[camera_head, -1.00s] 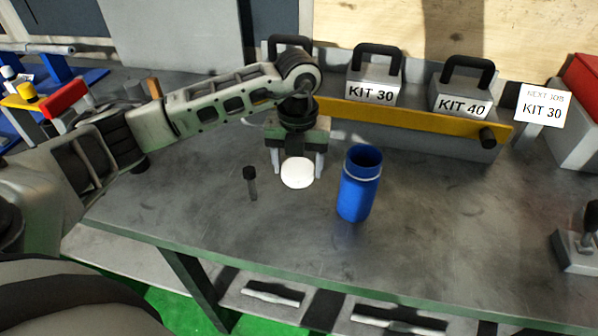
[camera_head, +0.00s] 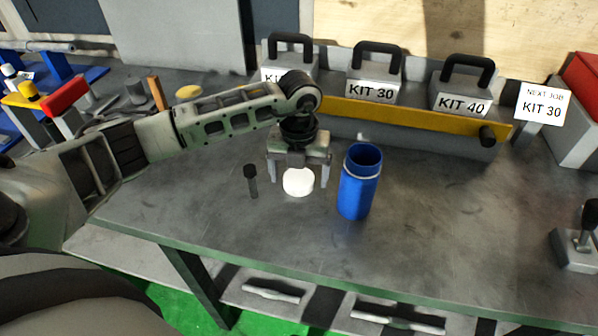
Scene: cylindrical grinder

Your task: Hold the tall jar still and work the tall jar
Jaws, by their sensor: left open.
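The tall jar (camera_head: 357,188) is a blue cylinder with a pale ring near its top. It stands upright on the grey table, and its top looks open. A round white lid-like disc (camera_head: 298,182) lies on the table to its left. My left gripper (camera_head: 298,180) points down over the white disc, with its fingers apart on either side of it. I cannot tell whether the fingers touch the disc. The left gripper is apart from the jar, to its left. My right gripper is not in view.
A small dark upright cylinder (camera_head: 251,181) stands left of the disc. Behind are kit boxes with black handles, KIT 30 (camera_head: 373,84) and KIT 40 (camera_head: 463,96), along a yellow-fronted rack (camera_head: 410,120). A lever device (camera_head: 577,245) is at the right. The table right of the jar is clear.

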